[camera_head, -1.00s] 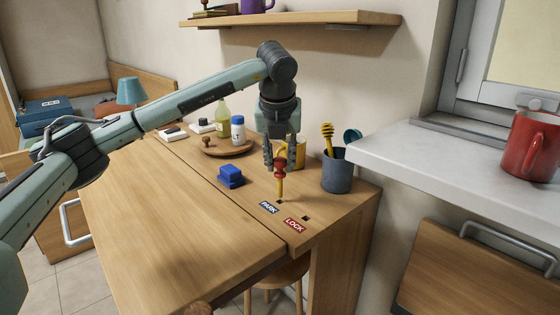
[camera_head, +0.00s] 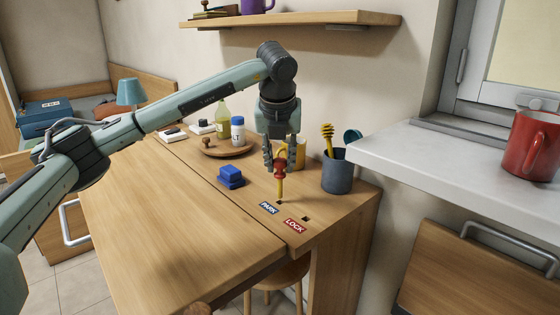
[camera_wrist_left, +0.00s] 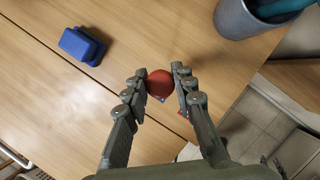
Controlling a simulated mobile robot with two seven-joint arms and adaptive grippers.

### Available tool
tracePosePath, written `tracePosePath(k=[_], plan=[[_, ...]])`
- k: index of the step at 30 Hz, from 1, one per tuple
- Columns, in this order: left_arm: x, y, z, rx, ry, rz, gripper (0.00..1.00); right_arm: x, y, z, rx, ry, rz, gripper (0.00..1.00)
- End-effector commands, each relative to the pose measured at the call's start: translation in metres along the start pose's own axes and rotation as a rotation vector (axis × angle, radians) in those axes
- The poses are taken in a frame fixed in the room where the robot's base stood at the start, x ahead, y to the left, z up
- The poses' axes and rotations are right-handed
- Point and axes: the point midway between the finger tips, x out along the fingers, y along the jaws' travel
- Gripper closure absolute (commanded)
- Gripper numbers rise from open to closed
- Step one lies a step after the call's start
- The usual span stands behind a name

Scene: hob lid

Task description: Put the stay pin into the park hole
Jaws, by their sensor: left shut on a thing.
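The stay pin has a red knob (camera_head: 279,174) and a yellow shaft (camera_head: 281,190). It stands about upright over the wooden table. My left gripper (camera_head: 280,166) is shut on the red knob, which also shows between the fingers (camera_wrist_left: 160,84) in the left wrist view. The shaft's lower end meets the dark park hole (camera_head: 281,202), behind the blue PARK label (camera_head: 268,208). I cannot tell how deep the tip is. The lock hole (camera_head: 306,218) is empty, near the red LOCK label (camera_head: 294,225).
A blue block (camera_head: 231,176) lies left of the pin. A grey cup (camera_head: 337,174) with utensils stands to the right, and a yellow item (camera_head: 300,152) is behind the gripper. The table's front left is clear.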

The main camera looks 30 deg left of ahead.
Motion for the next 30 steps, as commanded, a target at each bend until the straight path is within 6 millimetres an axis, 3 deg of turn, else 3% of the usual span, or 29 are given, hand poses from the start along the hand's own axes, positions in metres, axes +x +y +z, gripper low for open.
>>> tracePosePath(k=[30], plan=[[0.024,0.000,-0.010,0.000,0.000,0.000,0.99,0.019,-0.003,0.005,0.000,0.000,0.000,0.60]])
